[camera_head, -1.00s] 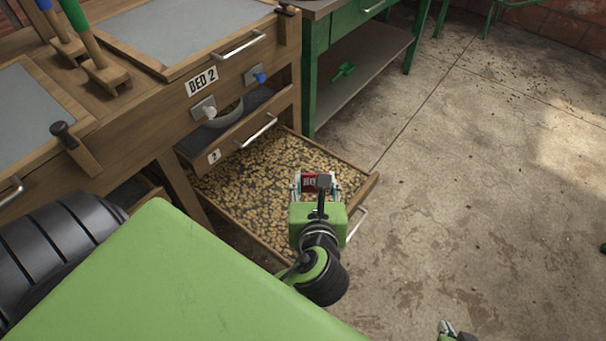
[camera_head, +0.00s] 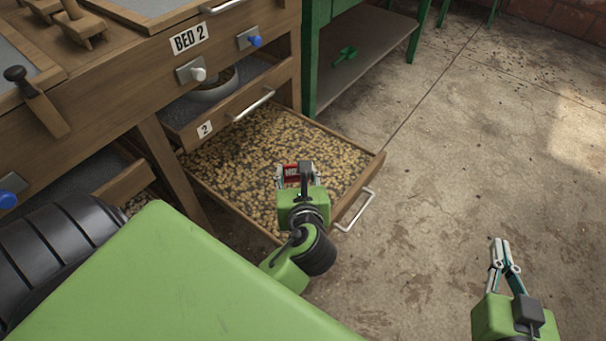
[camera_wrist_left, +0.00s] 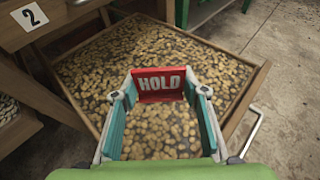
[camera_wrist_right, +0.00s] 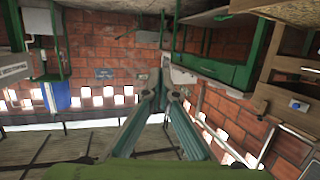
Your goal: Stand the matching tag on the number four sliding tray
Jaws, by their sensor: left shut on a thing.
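My left gripper (camera_head: 298,176) is shut on a red tag reading HOLD (camera_wrist_left: 161,84). It grips the tag by its two ends and holds it upright over the pulled-out tray of beans (camera_head: 370,176). The tag also shows in the head view (camera_head: 291,170). In the left wrist view the tag is above the beans, and I cannot tell its height. My right gripper (camera_head: 499,241) is shut and empty, over bare floor at the right. A small plate with the number 2 (camera_head: 205,130) is on the drawer front above the tray. No number four is readable.
A wooden bench marked BED 2 (camera_head: 188,38) stands at left, with a white knob (camera_head: 198,75) and a blue knob (camera_head: 255,41). A half-open drawer (camera_head: 124,184) is at lower left. A green table (camera_head: 365,60) stands behind. The concrete floor at right is clear.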

